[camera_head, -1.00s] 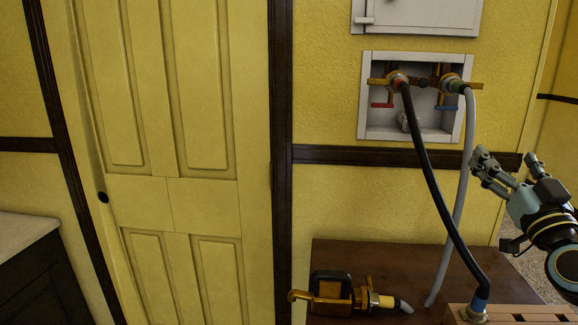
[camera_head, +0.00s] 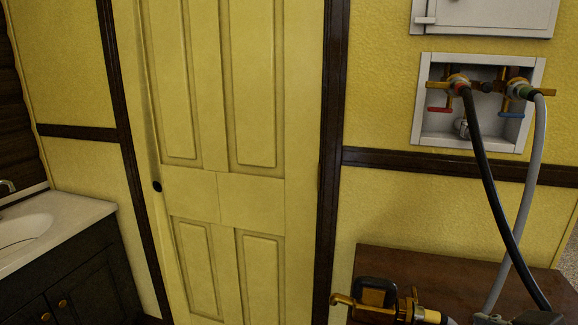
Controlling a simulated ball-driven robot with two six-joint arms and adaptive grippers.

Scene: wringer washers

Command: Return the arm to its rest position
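Grey mechanical parts (camera_head: 540,319) show at the bottom right edge, in front of the lower hose ends. They look like the top of my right gripper, but are cut off by the frame. I cannot tell whether it is open or shut or holds anything. My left gripper and arm are not in view.
A black hose (camera_head: 482,170) and a grey hose (camera_head: 528,200) hang from a white wall valve box (camera_head: 424,100). A brass-and-black fitting (camera_head: 377,296) lies on a brown surface (camera_head: 400,262). A yellow door (camera_head: 215,195) and white sink counter (camera_head: 85,218) stand left.

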